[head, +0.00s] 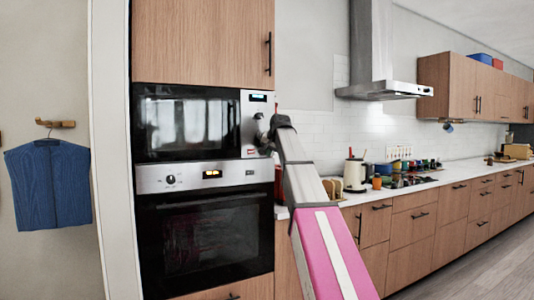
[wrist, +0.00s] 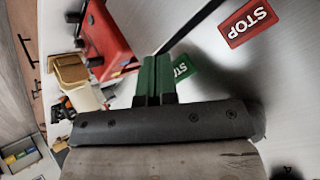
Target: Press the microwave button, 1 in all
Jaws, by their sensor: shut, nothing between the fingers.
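The microwave (head: 187,122) is built into a tall cabinet above the oven in the head view. Its silver control panel (head: 257,104) with a lit display is on its right side, partly hidden by my arm. In the wrist view the pale panel carries a red label reading STOP (wrist: 248,22) at the upper right.
The oven (head: 210,235) is directly below. To the right, a counter (head: 440,177) holds several items, including a white kettle (head: 355,174). A red object (wrist: 103,35) and a tan container (wrist: 70,72) show in the wrist view. Floor at the right is clear.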

